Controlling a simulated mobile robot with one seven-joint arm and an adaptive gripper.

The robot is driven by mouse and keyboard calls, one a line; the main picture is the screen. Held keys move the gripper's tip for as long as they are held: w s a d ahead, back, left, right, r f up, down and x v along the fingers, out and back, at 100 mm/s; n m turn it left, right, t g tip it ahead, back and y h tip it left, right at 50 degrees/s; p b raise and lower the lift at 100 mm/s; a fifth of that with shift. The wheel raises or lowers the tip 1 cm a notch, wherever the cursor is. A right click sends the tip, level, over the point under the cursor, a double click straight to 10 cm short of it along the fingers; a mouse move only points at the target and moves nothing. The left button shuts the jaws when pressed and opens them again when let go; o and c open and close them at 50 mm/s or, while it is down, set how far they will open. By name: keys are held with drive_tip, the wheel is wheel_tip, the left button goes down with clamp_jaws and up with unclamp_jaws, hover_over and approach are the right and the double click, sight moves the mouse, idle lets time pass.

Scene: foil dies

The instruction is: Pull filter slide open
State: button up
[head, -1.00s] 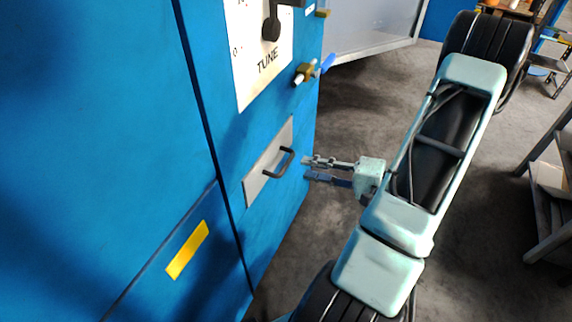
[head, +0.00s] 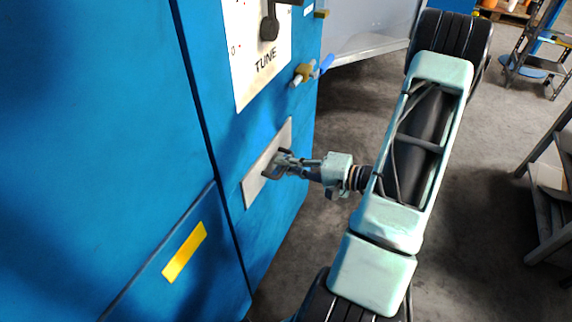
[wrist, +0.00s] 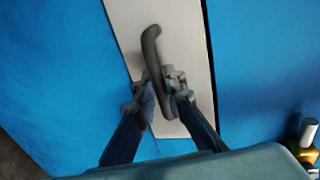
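The filter slide shows as a pale grey plate (head: 254,187) on the front of the blue cabinet, and it looks flush with the panel. Its dark bow handle (head: 267,171) is partly hidden by my gripper (head: 285,164). In the wrist view the handle (wrist: 150,45) stands out from the plate (wrist: 190,45). My gripper (wrist: 160,90) has one finger on each side of the handle's lower part. The fingers look closed in on the bar, with the right one against it.
The blue cabinet (head: 90,120) fills the left side. Above the slide are a TUNE panel (head: 260,75) and a brass valve with a blue lever (head: 304,73). A yellow label (head: 185,252) is below. Dark floor is open to the right, with a bench frame (head: 548,200) at the edge.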

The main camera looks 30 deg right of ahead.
clamp_jaws()
drive_tip(key=f+b+v, duration=0.2)
drive_tip(key=v, duration=0.7)
drive_tip(key=f+b+v, duration=0.2)
drive_tip(key=v, duration=0.8)
drive_tip(key=shift+s+d, duration=0.2)
drive_tip(key=shift+s, duration=0.15)
drive_tip(key=o, duration=0.6)
unclamp_jaws()
